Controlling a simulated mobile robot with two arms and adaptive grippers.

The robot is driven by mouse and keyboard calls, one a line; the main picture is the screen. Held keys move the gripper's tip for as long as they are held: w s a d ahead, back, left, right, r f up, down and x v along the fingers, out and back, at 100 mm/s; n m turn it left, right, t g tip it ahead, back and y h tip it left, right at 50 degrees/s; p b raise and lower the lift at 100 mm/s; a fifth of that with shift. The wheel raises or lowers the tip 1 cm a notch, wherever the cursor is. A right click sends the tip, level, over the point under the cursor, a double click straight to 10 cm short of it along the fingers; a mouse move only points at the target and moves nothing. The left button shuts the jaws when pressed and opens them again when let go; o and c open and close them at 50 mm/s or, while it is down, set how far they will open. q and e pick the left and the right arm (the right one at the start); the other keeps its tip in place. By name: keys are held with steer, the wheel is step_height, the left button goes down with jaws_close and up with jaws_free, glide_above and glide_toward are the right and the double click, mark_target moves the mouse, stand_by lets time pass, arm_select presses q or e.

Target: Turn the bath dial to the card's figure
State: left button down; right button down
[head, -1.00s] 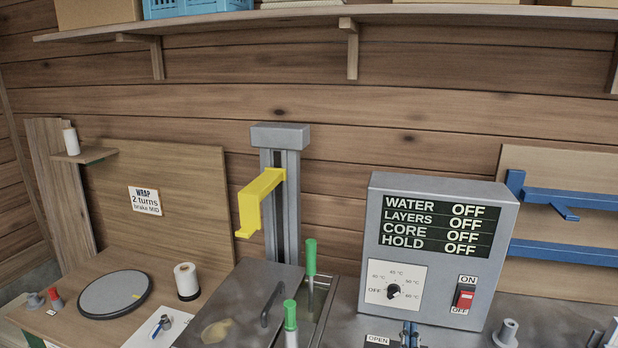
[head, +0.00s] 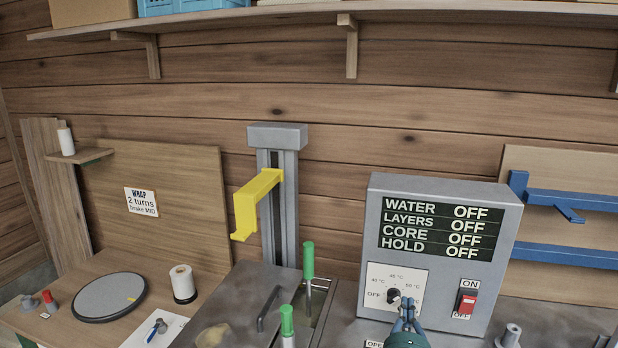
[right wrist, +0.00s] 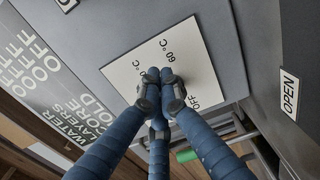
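The black bath dial (head: 393,296) sits on a white scale plate (head: 383,310) on the grey control box (head: 372,230). The plate has OFF at left and temperature marks around it. The dial's pointer is too small to read surely; the WATER line shows OFF. My right gripper (head: 406,301) is just in front of the plate, at the dial's lower right. In the right wrist view its fingertips (right wrist: 160,77) are drawn together and hide the dial. I cannot tell whether they touch it. No card with a bath figure is readable. My left gripper is out of view.
A red ON/OFF switch (head: 466,302) is right of the dial. A lidded metal bath (head: 235,290) with green-handled tools (head: 308,260) stands left of the box. A WRAP card (head: 141,202) reads 2 turns, brake MID. A grey turntable (head: 108,297) is at left.

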steer(key=shift+w+a+b, duration=0.2)
steer(key=shift+a+b, duration=0.15)
steer(key=shift+a, duration=0.25)
stand_by(1.0)
steer(key=shift+f+b, duration=0.15)
steer(key=shift+b, duration=0.15)
steer(key=shift+f+b, duration=0.2)
steer(key=shift+b, duration=0.45)
steer(key=shift+s+d, duration=0.1)
steer(key=shift+d, duration=0.2)
stand_by(0.6)
steer(key=shift+v, duration=3)
steer(key=shift+d+r, duration=0.1)
steer(key=shift+d, duration=0.05)
